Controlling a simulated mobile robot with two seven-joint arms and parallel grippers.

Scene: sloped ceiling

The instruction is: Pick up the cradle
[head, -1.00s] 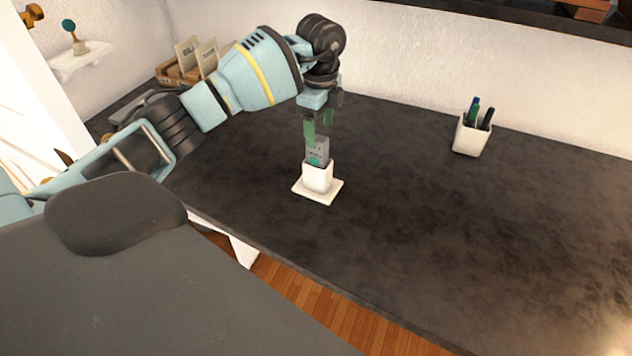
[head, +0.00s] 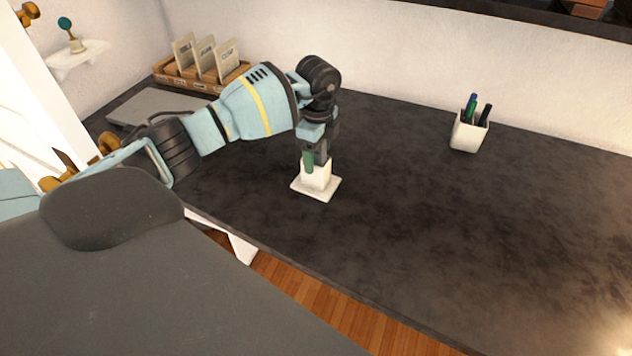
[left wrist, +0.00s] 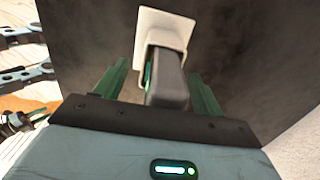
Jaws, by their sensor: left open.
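The white cradle (head: 322,181), a small cup on a flat square base, stands upright on the dark desktop. It also shows in the left wrist view (left wrist: 165,27), with a dark grey device (left wrist: 168,82) standing in it. My left gripper (head: 315,161) is directly above the cradle, pointing down, with its green fingers low beside the cup. In the left wrist view my left gripper (left wrist: 158,72) is open, one finger on each side of the device, with gaps showing. In the head view the gripper hides most of the device. My right gripper is not in view.
A white pen cup (head: 468,137) stands at the back right of the dark desk (head: 430,230). A wooden rack with cards (head: 172,80) and a flat grey laptop-like slab (head: 150,108) are at the back left. The desk right of the cradle is clear.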

